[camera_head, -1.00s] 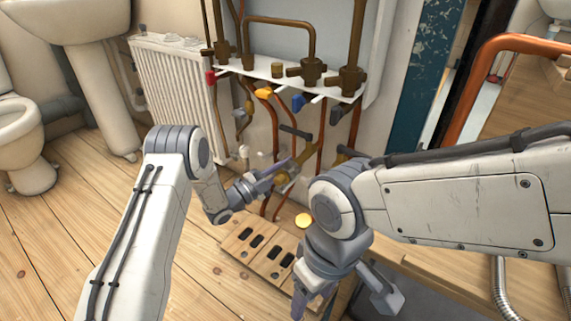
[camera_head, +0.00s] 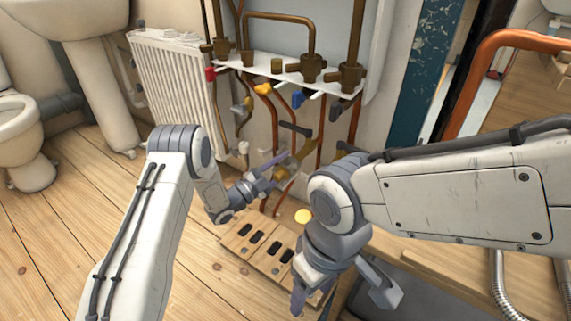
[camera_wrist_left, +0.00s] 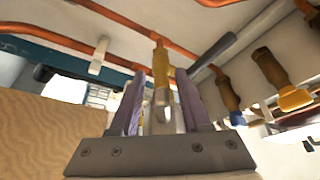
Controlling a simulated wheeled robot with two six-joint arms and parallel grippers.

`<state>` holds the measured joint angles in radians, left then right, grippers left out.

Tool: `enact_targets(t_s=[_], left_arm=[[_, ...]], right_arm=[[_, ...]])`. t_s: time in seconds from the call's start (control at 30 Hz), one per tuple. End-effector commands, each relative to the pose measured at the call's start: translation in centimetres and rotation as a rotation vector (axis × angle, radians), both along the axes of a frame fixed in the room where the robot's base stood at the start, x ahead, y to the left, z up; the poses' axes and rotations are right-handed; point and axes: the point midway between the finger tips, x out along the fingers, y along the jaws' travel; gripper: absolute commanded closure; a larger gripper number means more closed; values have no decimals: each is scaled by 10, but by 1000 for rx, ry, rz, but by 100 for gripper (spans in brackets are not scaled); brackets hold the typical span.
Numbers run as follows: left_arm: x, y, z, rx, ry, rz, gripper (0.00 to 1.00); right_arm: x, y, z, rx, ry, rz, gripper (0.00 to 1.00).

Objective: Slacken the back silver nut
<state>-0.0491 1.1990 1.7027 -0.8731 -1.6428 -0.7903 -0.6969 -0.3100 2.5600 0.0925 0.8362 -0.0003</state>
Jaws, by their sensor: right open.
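My left gripper (camera_head: 284,174) is up at the pipework below the white bracket. In the left wrist view its two purple fingers (camera_wrist_left: 160,105) stand apart on either side of a brass fitting (camera_wrist_left: 160,66) with a pale metal part (camera_wrist_left: 162,104) below it. I see gaps between the fingers and this part. I cannot tell for certain which part is the back silver nut. A brass piece with a dark handle (camera_head: 296,130) shows just beyond the fingers in the head view. My right gripper (camera_head: 340,294) is open, empty and pointing down, low near the wooden board.
A wooden board with dark slots (camera_head: 264,252) lies on the floor beside my right gripper. Copper pipes with yellow and blue valves (camera_head: 297,98) hang under the white bracket (camera_head: 262,70). A radiator (camera_head: 172,85) stands left.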

Motion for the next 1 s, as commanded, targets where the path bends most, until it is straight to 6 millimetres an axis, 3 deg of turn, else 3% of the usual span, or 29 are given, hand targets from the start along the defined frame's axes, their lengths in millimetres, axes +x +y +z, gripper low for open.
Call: enact_targets(t_s=[0.27, 0.93, 1.0], left_arm=[[2, 0, 6, 84, -67, -4, 51], [-1, -1, 48, 1021, -746, -5, 51], [-9, 16, 54, 1010, -727, -2, 51]], right_arm=[[0, 0, -2, 0, 0, 0, 37], [0, 0, -11, 0, 0, 0, 37], [0, 0, 4, 0, 0, 0, 37]])
